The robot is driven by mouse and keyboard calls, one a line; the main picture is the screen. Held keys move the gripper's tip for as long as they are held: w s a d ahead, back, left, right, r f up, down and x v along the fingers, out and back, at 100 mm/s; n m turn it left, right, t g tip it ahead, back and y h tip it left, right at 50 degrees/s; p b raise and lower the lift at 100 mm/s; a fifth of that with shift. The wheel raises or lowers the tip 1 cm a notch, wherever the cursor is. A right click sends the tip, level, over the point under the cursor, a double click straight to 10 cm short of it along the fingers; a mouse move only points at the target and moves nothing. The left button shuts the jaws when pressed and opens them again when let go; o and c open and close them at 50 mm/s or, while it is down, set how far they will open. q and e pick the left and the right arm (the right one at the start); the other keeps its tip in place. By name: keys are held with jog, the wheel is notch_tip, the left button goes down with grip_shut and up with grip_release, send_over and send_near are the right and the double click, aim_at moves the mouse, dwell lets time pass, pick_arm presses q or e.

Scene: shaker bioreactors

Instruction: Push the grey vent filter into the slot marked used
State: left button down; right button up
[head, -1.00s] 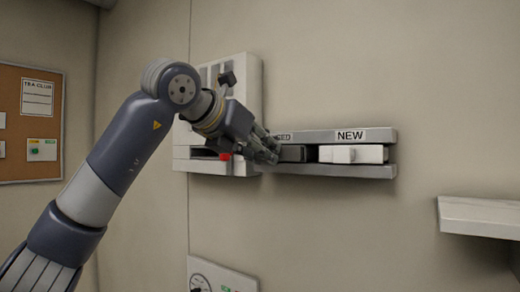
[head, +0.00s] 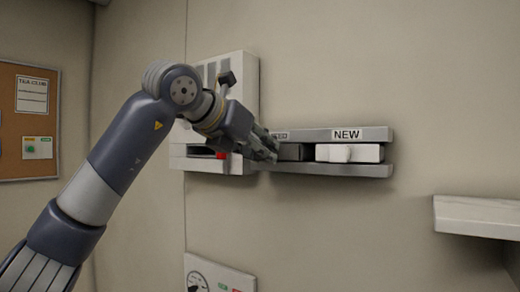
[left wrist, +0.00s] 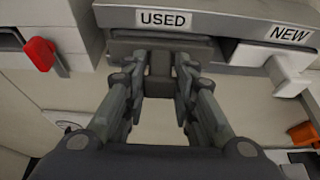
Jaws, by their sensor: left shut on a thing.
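The grey vent filter (left wrist: 160,64) is a dark grey block in the left wrist view, under the USED label (left wrist: 164,19). Its dark body (head: 291,152) also shows in the head view, in the left slot of the wall rack (head: 345,171). My left gripper (left wrist: 160,78) is shut on the filter's protruding grip, one finger on each side. In the head view the left gripper (head: 268,146) partly hides the USED label and the filter's front. How deep the filter sits is hard to tell. My right gripper is not in view.
A white filter (head: 348,153) sits in the slot marked NEW (head: 347,135), right beside the grey one. A white wall unit (head: 246,93) with a red tab (left wrist: 39,54) is close on the left. A white shelf (head: 475,213) juts out at lower right.

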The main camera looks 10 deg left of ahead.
pick_arm(q)
jog(key=shift+w+d+p, duration=0.25)
jog(key=shift+w+p, duration=0.1)
jog(key=shift+w, duration=0.2)
jog(key=c, duration=1.2)
grip_release()
jog(key=v, duration=1.2)
